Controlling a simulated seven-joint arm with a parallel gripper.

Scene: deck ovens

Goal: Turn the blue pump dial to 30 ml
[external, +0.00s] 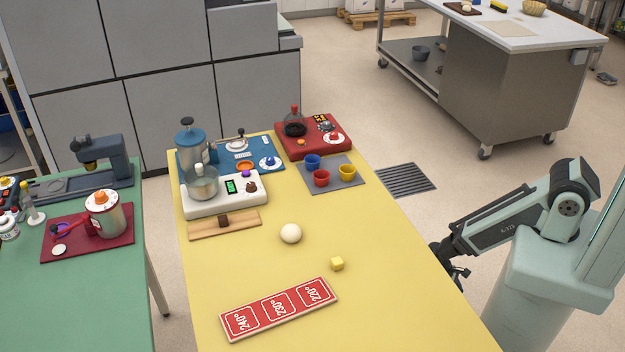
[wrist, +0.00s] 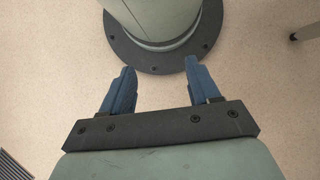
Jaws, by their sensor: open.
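The blue pump (external: 191,150), a blue canister with a dark top knob, stands at the far left of the yellow table on a blue mat (external: 218,158). A round white dial with a blue knob (external: 269,162) sits on the right part of that mat. Its markings are too small to read. My gripper (external: 461,273) hangs low beyond the table's right edge, far from the pump and the dial. In the wrist view my gripper (wrist: 160,68) has its two blue fingers spread, with nothing between them, above the floor.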

